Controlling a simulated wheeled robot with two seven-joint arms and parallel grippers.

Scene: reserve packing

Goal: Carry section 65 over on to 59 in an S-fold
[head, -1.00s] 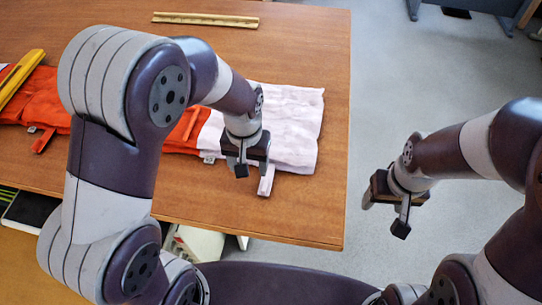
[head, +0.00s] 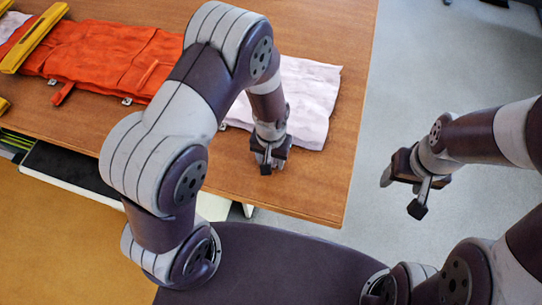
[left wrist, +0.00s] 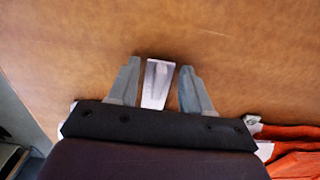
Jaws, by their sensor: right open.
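A long folded fabric lies across the wooden table, with an orange part (head: 105,58) on the left and a pale pinkish-white part (head: 315,95) at its right end. I cannot read section numbers on it. My left gripper (head: 268,168) is low at the near edge of the pale part. In the left wrist view its two fingers (left wrist: 158,72) stand apart on either side of a pale tab (left wrist: 157,84), with small gaps. In the head view the gripper hides that tab. My right gripper (head: 415,200) is open and empty, off the table's right side.
A yellow bar (head: 36,40) lies across the orange part at the left, and another yellow piece (head: 3,104) shows at the left edge.

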